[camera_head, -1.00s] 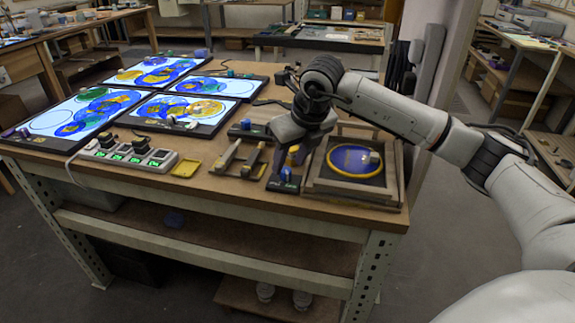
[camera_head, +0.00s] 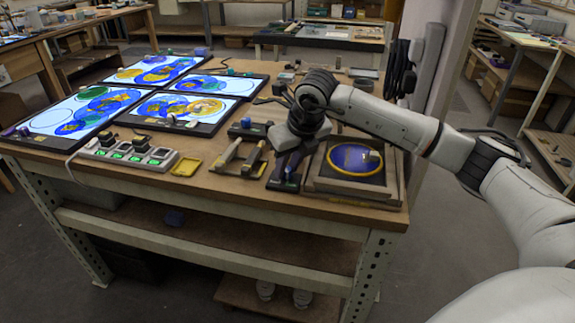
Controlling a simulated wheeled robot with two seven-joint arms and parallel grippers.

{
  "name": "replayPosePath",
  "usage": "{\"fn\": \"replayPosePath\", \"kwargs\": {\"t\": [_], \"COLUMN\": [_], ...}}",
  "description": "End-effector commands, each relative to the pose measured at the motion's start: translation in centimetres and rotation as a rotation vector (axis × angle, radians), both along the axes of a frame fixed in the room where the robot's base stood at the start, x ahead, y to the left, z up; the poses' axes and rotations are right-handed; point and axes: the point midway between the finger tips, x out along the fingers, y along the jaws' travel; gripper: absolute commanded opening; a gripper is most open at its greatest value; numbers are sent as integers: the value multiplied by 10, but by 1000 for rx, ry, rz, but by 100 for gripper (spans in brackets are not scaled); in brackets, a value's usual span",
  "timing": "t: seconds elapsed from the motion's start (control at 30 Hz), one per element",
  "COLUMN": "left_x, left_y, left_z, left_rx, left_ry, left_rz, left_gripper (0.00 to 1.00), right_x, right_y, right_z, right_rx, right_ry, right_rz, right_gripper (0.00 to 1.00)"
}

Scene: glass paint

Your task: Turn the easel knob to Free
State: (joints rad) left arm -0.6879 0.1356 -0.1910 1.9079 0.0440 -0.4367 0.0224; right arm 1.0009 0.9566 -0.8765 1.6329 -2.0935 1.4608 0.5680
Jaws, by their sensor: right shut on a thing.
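My right gripper (camera_head: 290,168) reaches down over a small dark stand (camera_head: 282,185) at the front edge of the workbench. It is shut on a small knob there, which I take for the easel knob. The fingers mostly hide it, and its setting and any label cannot be read. A bit of blue (camera_head: 291,170) shows at the fingers. A wooden frame (camera_head: 352,193) with a blue yellow-rimmed disc (camera_head: 355,159) lies just right of the gripper. My left gripper is not in view.
Lit panels with coloured discs (camera_head: 188,107) fill the bench's left. A switch box (camera_head: 128,153), a yellow tray (camera_head: 187,166) and a wooden rack (camera_head: 238,158) stand along the front.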

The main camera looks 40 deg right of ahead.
Motion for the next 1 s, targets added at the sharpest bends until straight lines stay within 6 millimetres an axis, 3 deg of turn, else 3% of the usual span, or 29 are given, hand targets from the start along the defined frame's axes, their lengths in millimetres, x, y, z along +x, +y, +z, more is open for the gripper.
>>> {"fn": "replayPosePath", "kwargs": {"t": [0.37,1.0], "left_x": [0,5], "left_y": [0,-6], "left_z": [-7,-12], "left_rx": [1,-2], "left_ry": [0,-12], "left_rz": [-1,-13], "left_gripper": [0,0], "right_x": [1,4], "right_y": [3,6], "right_z": [0,1], "right_rx": [0,1], "right_ry": [-3,-4], "right_rz": [-174,-760], "right_gripper": [0,0]}}
